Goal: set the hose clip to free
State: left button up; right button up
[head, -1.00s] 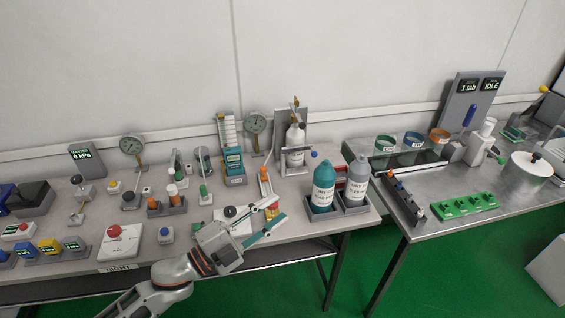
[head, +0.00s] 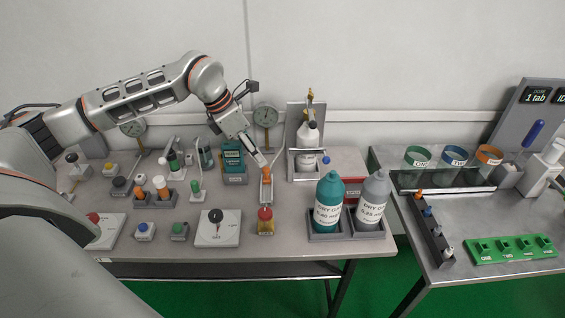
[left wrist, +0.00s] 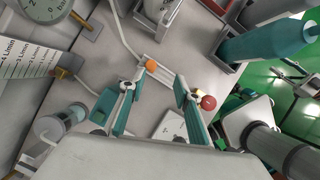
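The hose clip appears to be the small grey channel with an orange knob (head: 266,172), standing upright-to-back in the middle of the left bench. In the left wrist view the orange knob (left wrist: 151,65) sits at one end of a pale bar, with a thin hose running up to it. My left gripper (head: 260,158) reaches down from above and behind, its tips close to the knob. In the left wrist view its teal fingers (left wrist: 156,84) are apart with nothing between them, and the knob lies just beyond the tips. I cannot tell whether they touch it. My right gripper is not in view.
A yellow-and-red block (head: 265,221) and a white plate with a black knob (head: 217,228) stand in front. A teal bottle (head: 328,202) and a grey bottle (head: 373,200) stand to the right. A dial gauge (head: 265,114) and teal meter (head: 233,158) stand behind.

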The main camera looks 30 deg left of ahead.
aim_at(265, 169)
pick_arm(q)
jog(key=shift+y, duration=0.3)
jog(key=x, duration=0.2)
jog(key=a+x, duration=0.1)
jog(key=x, duration=0.4)
jog(key=shift+w+a+f+b, duration=0.1)
jog(key=shift+w+b, duration=0.25)
jog(key=shift+b, duration=0.05)
grip_shut()
